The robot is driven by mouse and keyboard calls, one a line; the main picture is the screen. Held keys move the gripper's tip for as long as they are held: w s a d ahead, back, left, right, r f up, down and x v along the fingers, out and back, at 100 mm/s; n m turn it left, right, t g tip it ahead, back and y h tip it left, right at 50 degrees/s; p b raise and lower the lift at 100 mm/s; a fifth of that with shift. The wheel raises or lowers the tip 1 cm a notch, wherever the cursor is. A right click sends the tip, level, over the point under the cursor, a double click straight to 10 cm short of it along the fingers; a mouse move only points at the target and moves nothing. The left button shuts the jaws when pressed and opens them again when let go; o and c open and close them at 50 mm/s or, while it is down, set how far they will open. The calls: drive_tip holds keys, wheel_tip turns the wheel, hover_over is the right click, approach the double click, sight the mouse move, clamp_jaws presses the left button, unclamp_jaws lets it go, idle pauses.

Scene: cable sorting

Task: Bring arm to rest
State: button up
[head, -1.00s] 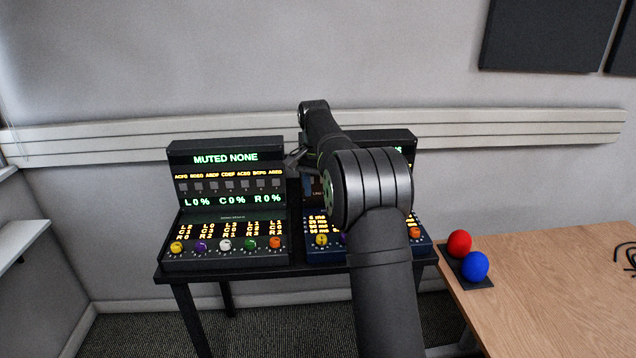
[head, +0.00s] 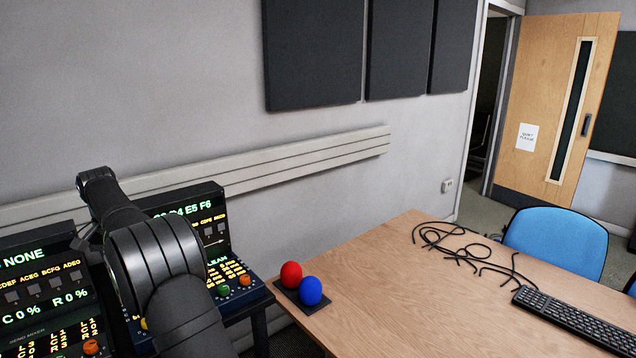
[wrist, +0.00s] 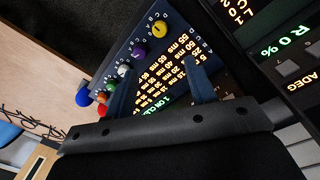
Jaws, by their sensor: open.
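My arm (head: 160,260) rises in front of two lit consoles at the left of the head view. My gripper is mostly hidden behind the arm there. In the wrist view my gripper (wrist: 160,88) has its two dark fingers apart, with nothing between them. The fingers are over the face of the blue-edged console (wrist: 165,58), which has yellow text and coloured knobs. I cannot tell how far the fingertips are from it. This console (head: 225,240) also shows behind my arm in the head view.
The other console (head: 45,290) is cut off at the left edge. A wooden table (head: 390,300) bears a red ball (head: 291,274) and a blue ball (head: 311,291) on a dark base, tangled black cables (head: 470,250) and a keyboard (head: 570,318). A blue chair (head: 555,240) stands behind it.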

drive_tip(key=f, duration=1.1)
drive_tip(key=d+f, duration=0.1)
drive_tip(key=f, duration=0.4)
drive_tip(key=shift+w+f, duration=0.1)
drive_tip(key=shift+f, duration=0.2)
wheel_tip(320, 180, up, 18)
drive_tip(key=a, duration=0.1)
drive_tip(key=f, duration=1.1)
drive_tip(key=d+f, duration=0.1)
drive_tip(key=f, duration=0.5)
drive_tip(key=shift+f, duration=0.55)
drive_tip(key=n, duration=0.3)
drive_tip(key=shift+n, duration=0.3)
drive_tip(key=n, duration=0.3)
drive_tip(key=shift+r+n, duration=0.1)
drive_tip(key=shift+n, duration=0.3)
drive_tip(key=n, duration=0.6)
drive_tip(key=shift+n+y, duration=0.3)
drive_tip(key=shift+n, duration=0.1)
